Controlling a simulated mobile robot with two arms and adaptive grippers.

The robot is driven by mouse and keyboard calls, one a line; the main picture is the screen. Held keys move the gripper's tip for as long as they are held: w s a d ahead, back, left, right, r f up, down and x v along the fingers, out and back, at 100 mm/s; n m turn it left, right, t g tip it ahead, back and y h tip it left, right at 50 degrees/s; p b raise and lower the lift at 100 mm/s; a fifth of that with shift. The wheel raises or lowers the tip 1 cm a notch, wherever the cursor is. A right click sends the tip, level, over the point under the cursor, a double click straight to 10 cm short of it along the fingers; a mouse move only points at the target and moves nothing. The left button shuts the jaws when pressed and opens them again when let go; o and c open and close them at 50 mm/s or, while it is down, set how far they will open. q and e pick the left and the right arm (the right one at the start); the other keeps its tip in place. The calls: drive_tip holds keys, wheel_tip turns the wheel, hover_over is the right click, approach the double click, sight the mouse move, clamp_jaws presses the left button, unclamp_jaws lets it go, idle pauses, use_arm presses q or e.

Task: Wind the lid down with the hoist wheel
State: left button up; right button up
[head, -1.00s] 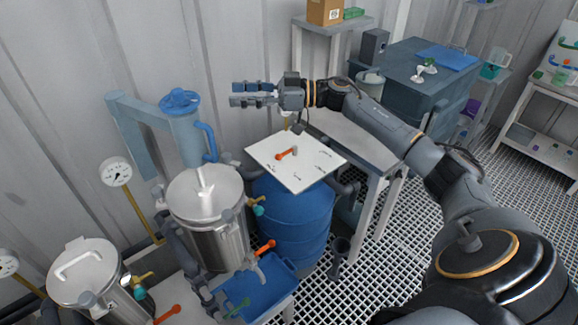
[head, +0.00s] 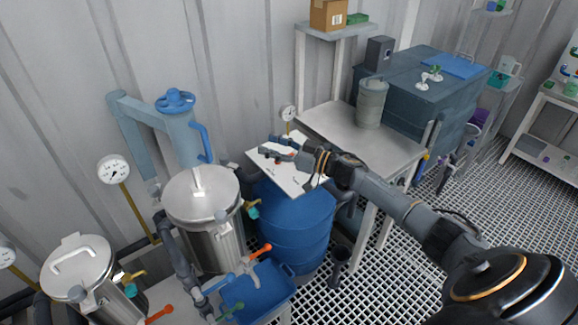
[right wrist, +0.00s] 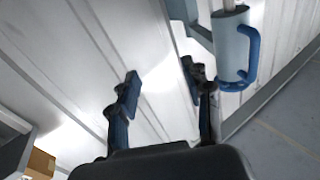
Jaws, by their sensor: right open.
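The blue hoist wheel (head: 175,101) sits on top of the light-blue hoist post (head: 182,138), which has a darker blue bent handle (head: 204,142) on its side. The round steel lid (head: 215,203) is at the top of the middle vessel (head: 218,248); I cannot tell any gap. My right gripper (head: 270,146) is open and empty, right of the post and lower than the wheel; its fingers also show in the wrist view (right wrist: 160,78).
A white board (head: 292,182) lies on a blue drum (head: 297,232) below my right gripper. A second lidded vessel (head: 82,262) and gauge (head: 113,170) are at left. A grey table (head: 400,150) stands behind my right arm. The wall is close behind the post.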

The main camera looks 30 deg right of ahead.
use_arm(q)
drive_tip(key=shift+s+d+f, duration=0.2)
drive_tip(key=shift+s+d, duration=0.05)
drive_tip(key=shift+d, duration=0.15)
use_arm(e)
wheel_tip(320, 180, down, 7)
drive_tip(key=s+d+m+h, duration=0.1)
drive_tip(key=d+h, duration=0.1)
drive_tip(key=shift+s+d+m+t, duration=0.15)
drive_tip(key=shift+s+m+t, duration=0.15)
drive_tip(key=shift+s, duration=0.1)
use_arm(q)
drive_tip(key=shift+o, duration=0.2)
use_arm(e)
drive_tip(key=shift+r, duration=0.1)
